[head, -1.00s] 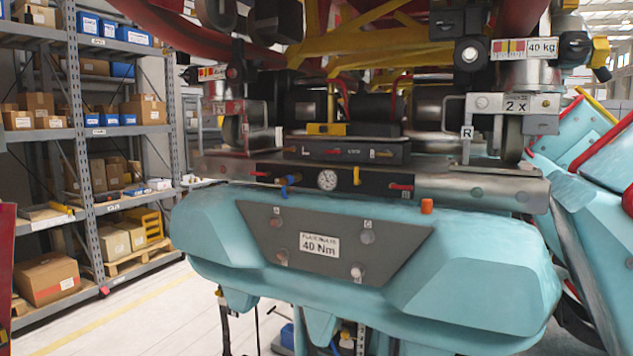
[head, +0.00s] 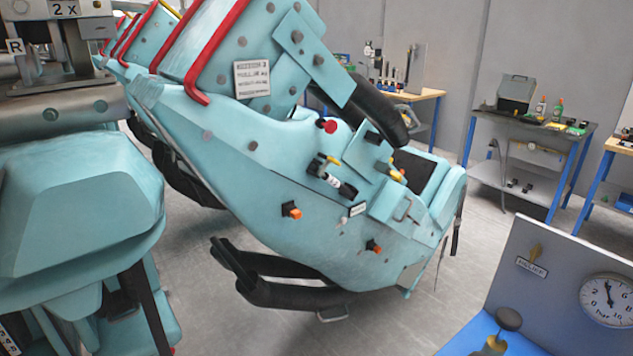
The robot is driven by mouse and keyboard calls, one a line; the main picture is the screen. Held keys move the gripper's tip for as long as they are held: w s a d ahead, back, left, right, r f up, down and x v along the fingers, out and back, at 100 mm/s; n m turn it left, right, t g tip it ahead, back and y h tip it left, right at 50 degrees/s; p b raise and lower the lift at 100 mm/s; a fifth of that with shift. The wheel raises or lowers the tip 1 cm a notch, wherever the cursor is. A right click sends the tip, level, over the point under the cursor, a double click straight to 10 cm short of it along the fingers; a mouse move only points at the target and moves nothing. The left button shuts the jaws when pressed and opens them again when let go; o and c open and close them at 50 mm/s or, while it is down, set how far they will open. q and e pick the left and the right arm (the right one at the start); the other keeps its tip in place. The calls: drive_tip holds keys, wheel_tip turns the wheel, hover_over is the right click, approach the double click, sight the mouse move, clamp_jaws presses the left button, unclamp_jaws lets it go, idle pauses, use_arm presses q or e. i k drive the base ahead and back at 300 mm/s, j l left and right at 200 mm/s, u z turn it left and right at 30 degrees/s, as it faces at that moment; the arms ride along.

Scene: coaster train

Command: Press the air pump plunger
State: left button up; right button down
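A dark round knob (head: 508,319) on a short stem stands upright at the bottom right of the head view; it looks like the pump plunger. Below it is a brass-coloured body (head: 494,344), cut off by the lower picture edge. Both stand over a blue surface (head: 462,335), in front of a grey panel (head: 545,295). The panel carries a white dial gauge (head: 607,300) and a small label (head: 531,267) too blurred to read fully. Neither of my grippers is in view.
A large teal train car (head: 230,150) with red bars fills the middle. Another teal car part (head: 75,200) stands at the left. A workbench (head: 540,130) with a toolbox (head: 516,93) stands at the back right. Grey floor (head: 400,325) lies open between car and panel.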

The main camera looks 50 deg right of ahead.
sight(508, 318)
drive_tip(key=k+j, duration=0.1)
drive_tip(key=k, duration=0.35)
drive_tip(key=z, duration=1.65)
